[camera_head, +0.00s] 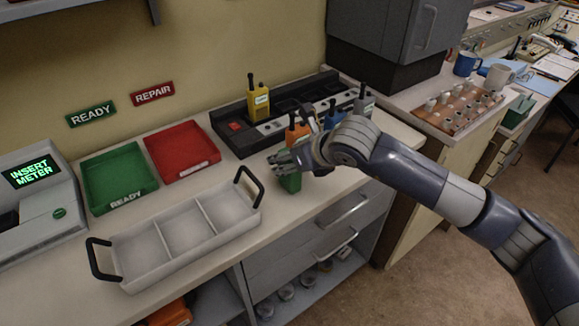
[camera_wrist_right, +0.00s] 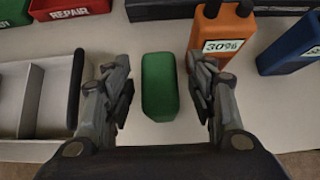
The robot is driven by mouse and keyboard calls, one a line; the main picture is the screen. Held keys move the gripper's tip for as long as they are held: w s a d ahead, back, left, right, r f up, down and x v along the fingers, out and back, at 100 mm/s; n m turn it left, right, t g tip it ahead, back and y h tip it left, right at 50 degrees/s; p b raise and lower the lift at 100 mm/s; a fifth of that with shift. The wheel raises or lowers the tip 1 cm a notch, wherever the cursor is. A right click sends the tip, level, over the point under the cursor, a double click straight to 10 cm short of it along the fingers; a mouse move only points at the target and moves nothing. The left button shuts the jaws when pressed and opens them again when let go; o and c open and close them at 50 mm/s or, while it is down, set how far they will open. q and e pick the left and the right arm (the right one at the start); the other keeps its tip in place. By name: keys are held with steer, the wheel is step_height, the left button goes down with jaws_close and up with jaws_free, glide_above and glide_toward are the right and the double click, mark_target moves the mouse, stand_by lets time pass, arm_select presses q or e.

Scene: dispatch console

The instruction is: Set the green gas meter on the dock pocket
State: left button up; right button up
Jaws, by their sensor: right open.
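The green gas meter (camera_head: 290,183) stands on the counter near its front edge, right of the grey tray. My right gripper (camera_head: 287,160) is over it. In the right wrist view the meter (camera_wrist_right: 160,86) lies between the open fingers of the gripper (camera_wrist_right: 166,100), with a gap on each side. A grey dock (camera_head: 40,195) with a lit "INSERT METER" screen stands at the far left; its pocket is dark and partly cut off by the picture edge. My left gripper is not in view.
An orange meter (camera_wrist_right: 222,40) marked 30% stands close by the right finger, a blue one (camera_wrist_right: 292,45) farther right. A three-part grey tray (camera_head: 190,230) with black handles, a green READY tray (camera_head: 120,178) and a red REPAIR tray (camera_head: 182,150) lie left. A black charging rack (camera_head: 285,110) holds a yellow meter (camera_head: 259,100).

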steer(key=shift+w+f, duration=0.1)
steer(key=shift+c, duration=0.3)
jaws_close()
